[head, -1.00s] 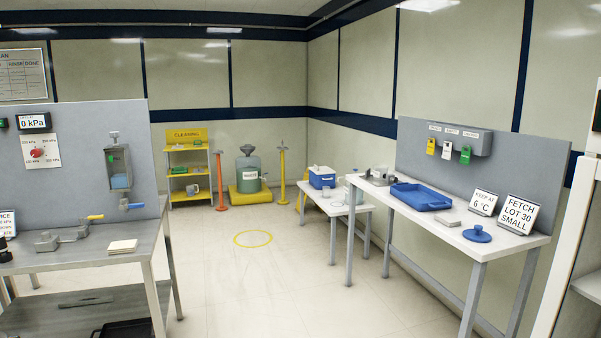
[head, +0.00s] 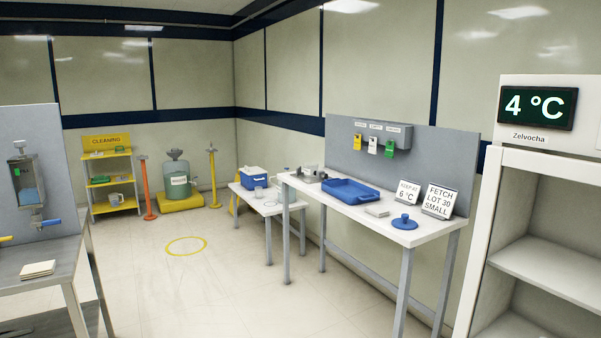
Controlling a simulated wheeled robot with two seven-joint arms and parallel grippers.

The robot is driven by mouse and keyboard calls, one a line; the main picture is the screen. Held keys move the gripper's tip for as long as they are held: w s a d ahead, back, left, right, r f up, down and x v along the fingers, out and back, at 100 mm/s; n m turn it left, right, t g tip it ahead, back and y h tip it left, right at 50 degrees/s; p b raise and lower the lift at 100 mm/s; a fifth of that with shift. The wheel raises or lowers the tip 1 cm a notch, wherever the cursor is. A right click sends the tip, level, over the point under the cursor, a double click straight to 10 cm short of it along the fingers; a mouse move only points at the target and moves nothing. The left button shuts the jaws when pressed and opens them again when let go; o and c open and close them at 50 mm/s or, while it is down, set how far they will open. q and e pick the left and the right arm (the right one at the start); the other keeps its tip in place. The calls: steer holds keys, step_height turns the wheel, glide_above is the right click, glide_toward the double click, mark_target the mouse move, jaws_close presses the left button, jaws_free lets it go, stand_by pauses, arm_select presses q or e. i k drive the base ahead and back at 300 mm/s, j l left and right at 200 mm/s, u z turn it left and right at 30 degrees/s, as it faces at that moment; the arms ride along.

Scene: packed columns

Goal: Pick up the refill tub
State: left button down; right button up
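I cannot make out anything that is clearly the refill tub. A small clear container (head: 260,193) stands on the low white table beside a blue and white cooler box (head: 254,178); it is too small to identify. Another pale item at that table's right end is partly hidden by the nearer bench. Neither of my grippers is in view.
A white bench (head: 350,208) holds a blue tray (head: 350,191), a blue lidded disc (head: 404,222) and signs. A white shelved cabinet (head: 545,210) reading 4 °C stands at right. A grey bench (head: 50,265) is at left. Open floor with a yellow ring (head: 187,246) lies between.

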mark_target(309, 167)
steer(key=i+j+u, duration=0.25)
steer(key=i, duration=0.25)
steer(key=i+u, duration=0.25)
steer(key=i, duration=1.75)
steer(key=i+j+z, duration=0.1)
steer(key=i+z, duration=0.15)
steer(key=i, duration=0.15)
steer(key=i+j+z, duration=0.5)
steer(key=i, duration=0.2)
steer(key=i+j+z, duration=0.2)
steer(key=z, duration=0.2)
steer(key=i+j+z, duration=0.5)
steer(key=j+z, duration=0.3)
steer(key=i+j+z, duration=0.15)
steer(key=j+z, duration=0.25)
steer(key=i+j+z, duration=0.1)
steer(key=j+z, duration=0.15)
steer(key=j, duration=0.25)
steer(key=j+z, duration=0.25)
steer(key=j, duration=0.25)
